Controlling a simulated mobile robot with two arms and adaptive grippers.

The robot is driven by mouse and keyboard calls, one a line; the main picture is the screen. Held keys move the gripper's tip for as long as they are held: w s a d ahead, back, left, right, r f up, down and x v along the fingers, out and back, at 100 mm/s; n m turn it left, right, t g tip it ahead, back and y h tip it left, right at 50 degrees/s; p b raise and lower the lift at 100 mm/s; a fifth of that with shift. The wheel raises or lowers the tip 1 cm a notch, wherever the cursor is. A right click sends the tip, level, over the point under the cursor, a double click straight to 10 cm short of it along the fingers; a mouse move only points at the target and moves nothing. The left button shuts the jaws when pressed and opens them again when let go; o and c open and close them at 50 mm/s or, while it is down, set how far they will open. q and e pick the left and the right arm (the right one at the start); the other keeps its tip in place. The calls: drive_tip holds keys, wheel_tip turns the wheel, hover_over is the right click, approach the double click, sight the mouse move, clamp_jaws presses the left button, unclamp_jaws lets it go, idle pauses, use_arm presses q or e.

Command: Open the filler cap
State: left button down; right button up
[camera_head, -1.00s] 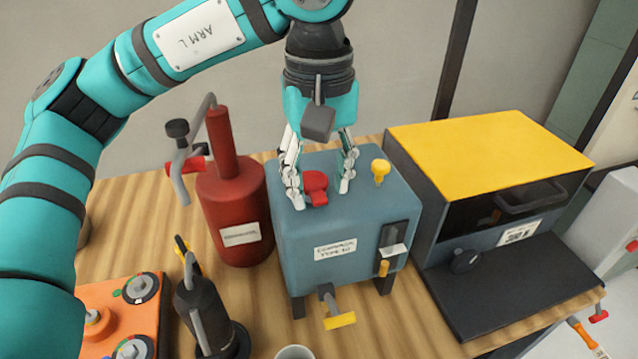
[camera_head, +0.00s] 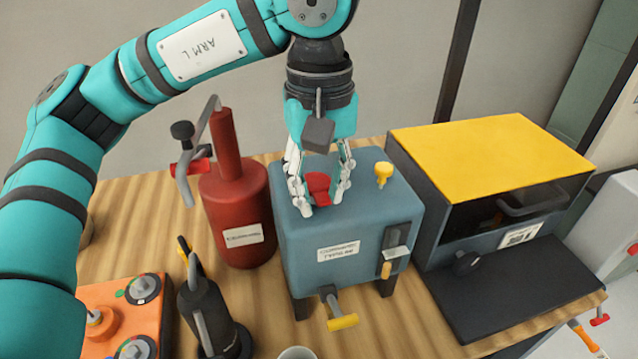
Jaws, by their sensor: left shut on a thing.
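The red filler cap (camera_head: 318,184) sits on the top of the blue-grey box (camera_head: 348,235), which stands on short dark legs. My left gripper (camera_head: 319,198) points down over the box from above. Its two fingers are shut on the red cap, one on each side. The cap's red upper part stands up between the fingers; its base is partly hidden by them. A yellow knob (camera_head: 383,172) stands on the box top to the right of the cap. My right gripper is not in view.
A red cylinder with a bent pipe (camera_head: 237,205) stands close left of the box. A yellow-topped cabinet (camera_head: 490,150) stands close right, with a dark flap in front. A black oiler (camera_head: 205,305), an orange panel (camera_head: 123,328) and a cup (camera_head: 297,353) are in front.

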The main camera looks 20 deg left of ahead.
sight(323, 201)
use_arm(q)
drive_tip(key=shift+r, duration=0.15)
drive_tip(key=shift+w+a+r+g+h+p, duration=0.15)
drive_tip(key=shift+w+r+g+h+p, duration=0.25)
drive_tip(key=shift+r+g+h+p, duration=0.45)
drive_tip(key=g, duration=0.1)
drive_tip(key=w+r+g+h+p, duration=0.1)
drive_tip(key=shift+a+g+h, duration=0.25)
drive_tip(key=shift+a+g, duration=0.05)
drive_tip(key=shift+g, duration=0.05)
drive_tip(key=w+g+h+p, duration=0.1)
drive_tip(key=g+p, duration=0.1)
drive_tip(key=p, duration=0.1)
drive_tip(key=w+a+r+g+h+p, duration=0.1)
drive_tip(key=g+h+p, duration=0.1)
drive_tip(key=p, duration=0.1)
drive_tip(key=w+a+g+h+p, duration=0.1)
drive_tip(key=g+p, duration=0.1)
drive_tip(key=p, duration=0.2)
drive_tip(key=shift+w+a+r+g+h, duration=0.15)
drive_tip(key=shift+w+g+h, duration=0.1)
drive_tip(key=shift+g+h, duration=0.15)
drive_tip(key=shift+w+a+f+g+p, duration=0.25)
drive_tip(key=shift+g+p, duration=0.35)
drive_tip(key=shift+p, duration=0.35)
drive_tip(key=shift+f, duration=0.1)
